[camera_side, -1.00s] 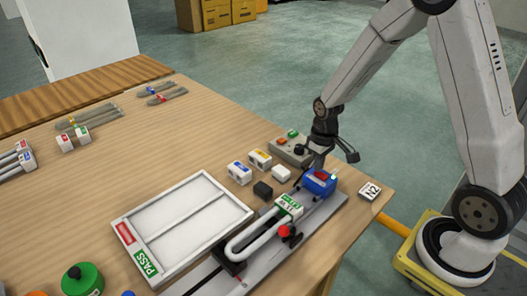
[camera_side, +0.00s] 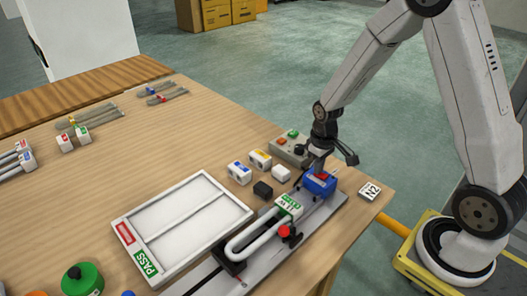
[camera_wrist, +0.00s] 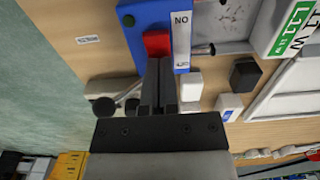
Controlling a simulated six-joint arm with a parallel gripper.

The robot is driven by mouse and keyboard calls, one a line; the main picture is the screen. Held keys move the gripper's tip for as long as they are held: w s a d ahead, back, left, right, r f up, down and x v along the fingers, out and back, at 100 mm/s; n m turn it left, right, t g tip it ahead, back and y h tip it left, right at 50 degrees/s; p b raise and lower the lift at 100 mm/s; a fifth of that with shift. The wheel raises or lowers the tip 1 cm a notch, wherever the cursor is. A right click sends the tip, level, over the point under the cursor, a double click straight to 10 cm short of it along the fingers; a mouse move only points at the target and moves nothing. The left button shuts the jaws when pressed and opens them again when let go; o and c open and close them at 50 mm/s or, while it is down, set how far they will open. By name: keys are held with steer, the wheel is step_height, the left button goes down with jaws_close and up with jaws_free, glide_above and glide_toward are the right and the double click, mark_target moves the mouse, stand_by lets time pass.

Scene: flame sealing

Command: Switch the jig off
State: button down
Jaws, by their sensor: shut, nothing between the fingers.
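The jig's blue switch box (camera_side: 318,187) sits at the right end of the grey jig rail (camera_side: 322,211). In the wrist view the blue box (camera_wrist: 136,38) carries a red switch (camera_wrist: 157,43), a dark green lamp (camera_wrist: 129,20) that looks unlit, and a white label (camera_wrist: 181,40). My gripper (camera_side: 318,170) is shut and empty, with its tips right at the red switch. In the wrist view the closed fingers (camera_wrist: 159,62) overlap the switch's lower edge; I cannot tell whether they press it. A white U-shaped tube (camera_side: 258,240) with a green-labelled block lies in the jig.
A grey control box (camera_side: 291,150) with coloured buttons stands behind the blue box. Small white blocks (camera_side: 239,172) and a black block (camera_side: 262,190) lie left of it. A white tray (camera_side: 190,222) fills the middle; an N2 tag (camera_side: 370,191) lies right.

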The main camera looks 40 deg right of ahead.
steer(key=shift+r, duration=3.5)
steer(key=s+a+r+t, duration=0.1)
steer(key=s+a+t, duration=0.1)
steer(key=s+a, duration=0.6)
steer(key=shift+a+r+t, duration=0.15)
steer(key=shift+a+t, duration=0.15)
